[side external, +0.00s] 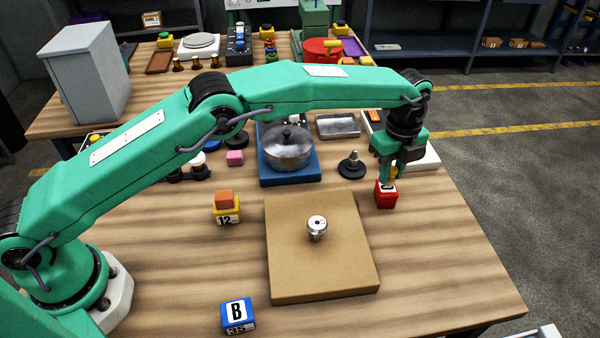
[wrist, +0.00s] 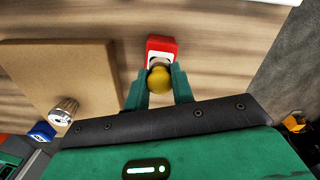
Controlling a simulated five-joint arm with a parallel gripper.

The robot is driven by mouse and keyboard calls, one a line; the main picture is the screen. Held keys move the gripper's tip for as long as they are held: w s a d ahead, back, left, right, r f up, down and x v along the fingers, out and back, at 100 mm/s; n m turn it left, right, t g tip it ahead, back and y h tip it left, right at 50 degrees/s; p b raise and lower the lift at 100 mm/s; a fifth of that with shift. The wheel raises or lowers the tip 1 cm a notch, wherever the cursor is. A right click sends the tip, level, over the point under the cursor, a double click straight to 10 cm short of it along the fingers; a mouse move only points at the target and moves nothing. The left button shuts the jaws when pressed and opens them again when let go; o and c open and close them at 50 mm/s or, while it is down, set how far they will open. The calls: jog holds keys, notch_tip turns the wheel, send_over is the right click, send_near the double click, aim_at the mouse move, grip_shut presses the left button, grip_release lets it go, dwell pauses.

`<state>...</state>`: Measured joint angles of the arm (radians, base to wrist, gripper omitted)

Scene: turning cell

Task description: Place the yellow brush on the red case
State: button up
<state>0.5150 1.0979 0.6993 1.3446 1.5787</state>
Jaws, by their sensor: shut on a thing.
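The red case (side external: 385,197) stands on the wooden table, right of the brown board, and a white patch shows on it. In the wrist view the red case (wrist: 163,44) lies just beyond my fingertips. My gripper (side external: 388,180) points down right over the case. In the wrist view my gripper (wrist: 158,77) is shut on the yellow brush (wrist: 159,82), seen as a rounded yellow end between the two green fingers. In the side view the fingers mostly hide the brush. I cannot tell whether its lower end touches the case.
The brown board (side external: 290,270) carries a small metal part (side external: 317,225). A blue block marked B (side external: 238,316) and a yellow block with an orange one on top (side external: 226,212) stand to the left. A pot (side external: 287,150) and dark stand (side external: 351,167) are behind. The front right table is clear.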

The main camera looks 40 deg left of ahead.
jog(key=shift+f, duration=0.6)
jog(key=shift+f, duration=0.2)
jog(key=o, duration=1)
jog(key=shift+r, duration=0.1)
notch_tip(320, 180, up, 12)
jog(key=shift+f, duration=0.1)
jog(key=shift+r, duration=0.25)
dwell(0.3)
